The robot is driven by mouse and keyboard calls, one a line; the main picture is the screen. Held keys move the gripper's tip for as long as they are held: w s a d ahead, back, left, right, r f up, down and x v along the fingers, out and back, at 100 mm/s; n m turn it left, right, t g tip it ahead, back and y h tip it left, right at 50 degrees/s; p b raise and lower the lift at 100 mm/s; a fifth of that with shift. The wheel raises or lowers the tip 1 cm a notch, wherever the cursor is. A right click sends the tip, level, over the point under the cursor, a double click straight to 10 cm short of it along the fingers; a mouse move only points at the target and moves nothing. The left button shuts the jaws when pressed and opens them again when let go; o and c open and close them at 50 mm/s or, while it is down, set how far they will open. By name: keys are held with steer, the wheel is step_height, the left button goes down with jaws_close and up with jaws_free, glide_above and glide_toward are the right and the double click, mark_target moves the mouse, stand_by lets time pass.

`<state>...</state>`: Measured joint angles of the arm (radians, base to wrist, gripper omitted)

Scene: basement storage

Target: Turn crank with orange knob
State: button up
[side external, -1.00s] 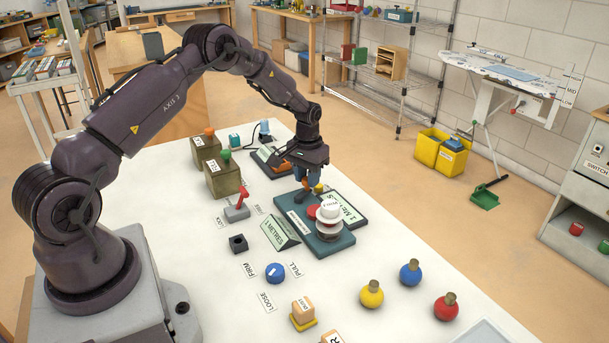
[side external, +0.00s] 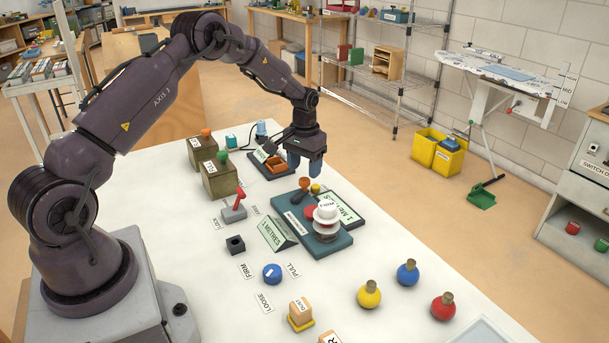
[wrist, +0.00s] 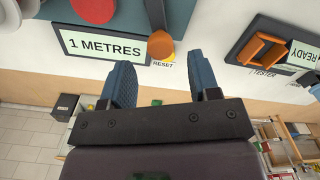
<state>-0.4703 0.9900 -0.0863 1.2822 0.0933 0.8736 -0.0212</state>
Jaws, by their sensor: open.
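A "1 METRES" display (side external: 347,210) sits on the base's right side. My gripper (side external: 304,167) is open and empty, just above and behind the knob, apart from it. In the wrist view the orange knob (wrist: 160,45) shows beyond the gap between my two blue fingertips (wrist: 160,72), and the red disc (wrist: 93,8) is cut by the top edge.
A tester (side external: 275,165) with an orange tray lies behind the base. Boxes with an orange knob (side external: 206,133) and a green knob (side external: 222,155), and a red lever (side external: 239,193), stand to the left. Yellow, blue and red round flasks (side external: 408,272) stand front right.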

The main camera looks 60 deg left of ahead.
mark_target(305, 179)
step_height(305, 179, up, 10)
steer(key=shift+f, duration=0.2)
steer(key=s+d+r+m+t, duration=0.1)
steer(key=s+d+r+t, duration=0.1)
steer(key=s+d+r, duration=0.3)
steer(key=s+d+r+m+t, duration=0.1)
steer(key=s+d+r+m, duration=0.1)
steer(key=s+d+r, duration=0.4)
steer(key=s+d+r+m+t, duration=0.1)
steer(key=s+d+r+t, duration=0.1)
steer(key=s+d+r, duration=0.3)
steer(key=s+d, duration=0.4)
steer(key=s, duration=0.7)
steer(key=shift+d+r+t, duration=0.3)
steer(key=shift+d, duration=0.1)
steer(key=shift+s, duration=0.1)
stand_by(0.7)
